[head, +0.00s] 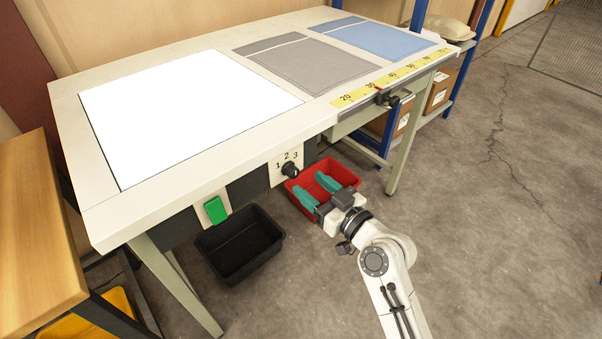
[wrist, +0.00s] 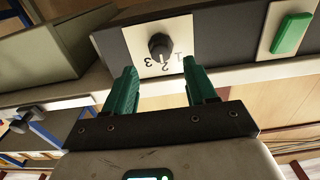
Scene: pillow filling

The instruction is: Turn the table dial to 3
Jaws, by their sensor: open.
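The table dial (head: 290,169) is a round black knob on a white plate (head: 276,175) on the table's front, marked 1, 2 and 3. In the wrist view the dial (wrist: 160,45) appears upside down, with the numbers below it. I cannot tell for sure which number its mark points to. My gripper (head: 317,189) has two green fingers spread apart, with nothing between them. It is in front of the table, to the right of and a little below the dial in the head view. In the wrist view the dial lies beyond and between the fingertips (wrist: 160,68), apart from them.
A green button (head: 215,209) is left of the dial. A black bin (head: 240,245) and a red bin (head: 322,186) sit below the table edge. The tabletop carries a white panel (head: 180,115), grey and blue cloth pieces and a yellow ruler (head: 390,77). Floor at right is clear.

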